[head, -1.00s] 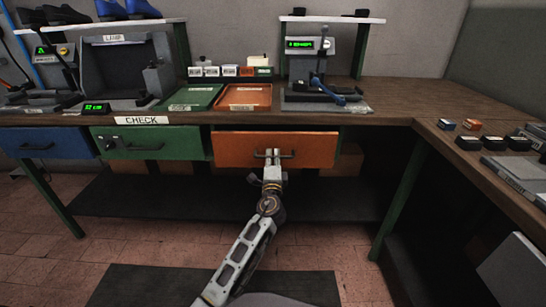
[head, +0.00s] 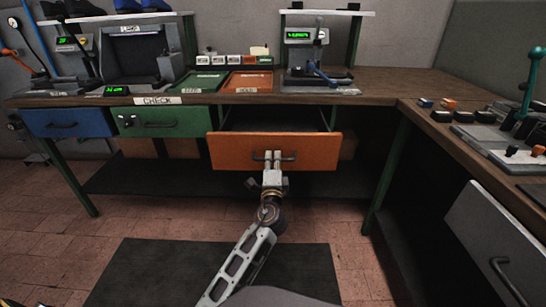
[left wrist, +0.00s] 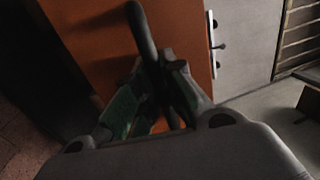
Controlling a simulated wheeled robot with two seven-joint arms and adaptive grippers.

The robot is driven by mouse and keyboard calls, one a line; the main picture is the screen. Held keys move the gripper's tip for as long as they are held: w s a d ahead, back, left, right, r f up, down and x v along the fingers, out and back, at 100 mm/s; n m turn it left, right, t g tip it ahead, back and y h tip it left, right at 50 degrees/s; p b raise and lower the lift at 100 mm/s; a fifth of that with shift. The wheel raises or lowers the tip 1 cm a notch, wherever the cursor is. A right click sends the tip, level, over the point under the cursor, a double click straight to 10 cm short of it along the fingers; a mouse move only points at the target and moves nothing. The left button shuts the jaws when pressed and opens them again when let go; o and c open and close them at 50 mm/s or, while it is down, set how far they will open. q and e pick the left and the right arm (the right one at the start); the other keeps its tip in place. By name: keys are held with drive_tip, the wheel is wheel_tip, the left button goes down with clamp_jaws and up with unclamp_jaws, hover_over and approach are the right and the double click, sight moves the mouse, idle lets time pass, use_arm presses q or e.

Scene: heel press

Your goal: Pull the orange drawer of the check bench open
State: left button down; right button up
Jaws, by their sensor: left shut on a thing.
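The orange drawer (head: 230,152) of the check bench (head: 385,90) stands partly open, with a dark gap showing above its front. Its dark bar handle (head: 290,157) runs across the front. My left gripper (head: 272,158) is shut on this handle. In the left wrist view the fingers (left wrist: 160,95) close around the dark handle (left wrist: 143,30), in front of the orange drawer face (left wrist: 95,40). The gripper hides the middle of the handle. My right gripper is not in view.
A closed green drawer (head: 170,122) and a closed blue drawer (head: 65,122) are to the left. The bench top holds a green tray (head: 198,82), an orange tray (head: 249,82) and a press-like device (head: 305,65). A grey drawer or door with a handle (head: 490,240) is at right. A dark mat (head: 300,270) lies on the floor.

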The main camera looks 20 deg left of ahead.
use_arm(q)
drive_tip(key=shift+v, duration=1.5)
drive_tip(key=shift+r, duration=0.2)
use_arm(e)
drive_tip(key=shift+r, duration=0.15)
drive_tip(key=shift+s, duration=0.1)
use_arm(q)
drive_tip(key=c, duration=1.6)
unclamp_jaws()
drive_tip(key=shift+o, duration=0.6)
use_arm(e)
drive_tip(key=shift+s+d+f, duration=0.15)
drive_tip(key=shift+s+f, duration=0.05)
